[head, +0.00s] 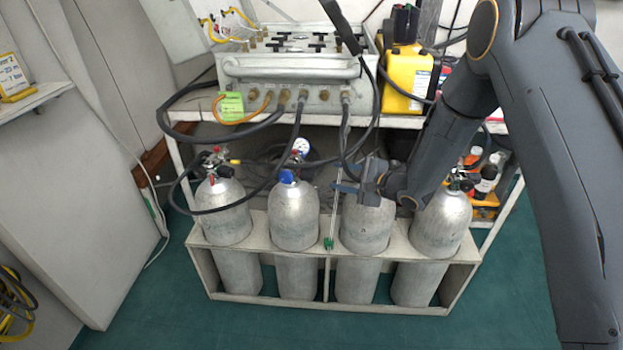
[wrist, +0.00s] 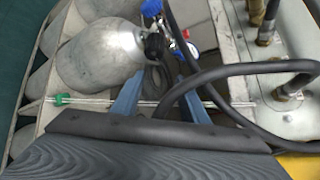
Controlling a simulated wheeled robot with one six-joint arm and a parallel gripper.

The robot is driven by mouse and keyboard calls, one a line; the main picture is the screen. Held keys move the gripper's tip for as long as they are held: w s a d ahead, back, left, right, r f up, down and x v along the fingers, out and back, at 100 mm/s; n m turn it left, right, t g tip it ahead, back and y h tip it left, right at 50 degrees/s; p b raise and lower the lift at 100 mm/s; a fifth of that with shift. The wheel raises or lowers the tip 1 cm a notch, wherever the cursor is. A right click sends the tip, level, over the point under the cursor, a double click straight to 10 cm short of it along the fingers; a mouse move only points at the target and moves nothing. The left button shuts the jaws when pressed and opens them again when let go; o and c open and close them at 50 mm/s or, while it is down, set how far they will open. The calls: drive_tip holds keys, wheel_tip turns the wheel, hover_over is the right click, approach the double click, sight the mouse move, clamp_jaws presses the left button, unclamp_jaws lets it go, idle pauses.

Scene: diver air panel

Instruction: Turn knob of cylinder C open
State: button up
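Several silver cylinders stand in a row in a white rack (head: 225,303). I cannot read their letters surely. The third cylinder from the left (head: 366,228) has its valve and knob hidden by my gripper (head: 358,178), which is over its top. In the wrist view my gripper (wrist: 162,82) shows two blue fingers spread apart with nothing seen held between them. I cannot tell whether they touch the knob. The second cylinder (head: 293,218), with a blue-and-red valve, also shows in the wrist view (wrist: 98,55).
A control panel (head: 290,70) with black hoses (head: 299,118) stands on the bench behind the cylinders. Hoses hang close to my gripper. A rod with a green clip (head: 329,243) stands between the second and third cylinders. The fourth cylinder (head: 440,225) is close on the right.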

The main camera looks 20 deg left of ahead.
sight(314, 177)
drive_tip(key=shift+m+g+y, duration=0.4)
drive_tip(key=shift+g+y, duration=0.1)
drive_tip(key=shift+y, duration=0.2)
drive_tip(key=a+f, duration=0.1)
drive_tip(key=a, duration=0.2)
drive_tip(key=a+f, duration=0.1)
drive_tip(key=a, duration=0.2)
drive_tip(key=w+a+f, duration=0.1)
drive_tip(key=a, duration=0.2)
drive_tip(key=shift+a, duration=0.3)
drive_tip(key=shift+c, duration=0.4)
drive_tip(key=c, duration=0.7)
